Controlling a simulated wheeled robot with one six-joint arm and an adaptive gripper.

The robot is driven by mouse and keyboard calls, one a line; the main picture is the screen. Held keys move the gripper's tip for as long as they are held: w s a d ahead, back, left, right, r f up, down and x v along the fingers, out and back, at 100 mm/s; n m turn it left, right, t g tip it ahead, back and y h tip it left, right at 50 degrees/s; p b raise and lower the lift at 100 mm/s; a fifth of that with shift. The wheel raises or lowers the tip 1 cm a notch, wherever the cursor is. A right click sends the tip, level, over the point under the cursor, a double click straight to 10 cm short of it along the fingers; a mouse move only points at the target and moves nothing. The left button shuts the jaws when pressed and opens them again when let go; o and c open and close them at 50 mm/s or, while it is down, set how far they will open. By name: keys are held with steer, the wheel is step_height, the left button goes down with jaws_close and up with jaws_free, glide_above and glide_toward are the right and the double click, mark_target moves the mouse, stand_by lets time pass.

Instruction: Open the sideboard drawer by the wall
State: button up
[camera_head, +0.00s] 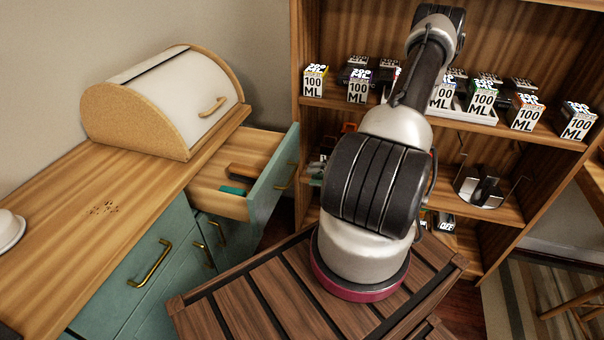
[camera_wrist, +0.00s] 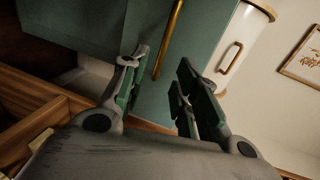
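The sideboard (camera_head: 82,204) has a wood top and teal fronts with brass handles. Its far drawer (camera_head: 268,196), below the bread box and towards the wall, stands pulled out, with its wooden inside showing. A brass handle (camera_head: 284,184) is on its teal front. A brass handle (camera_wrist: 168,42) on a teal front (camera_wrist: 190,35) lies beyond the gap; I cannot tell how far.
A bread box (camera_head: 178,100) sits on the sideboard; it also shows in the wrist view (camera_wrist: 236,48). Inside the drawer lie a teal item (camera_head: 234,190) and a dark-and-wood item (camera_head: 246,172). A wooden shelf (camera_head: 320,102) with several small boxes stands behind my arm.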

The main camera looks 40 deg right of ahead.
steer(key=x, duration=0.7)
steer(key=shift+w, duration=0.15)
steer(key=shift+a, duration=0.1)
steer(key=shift+c, duration=0.3)
jaws_close()
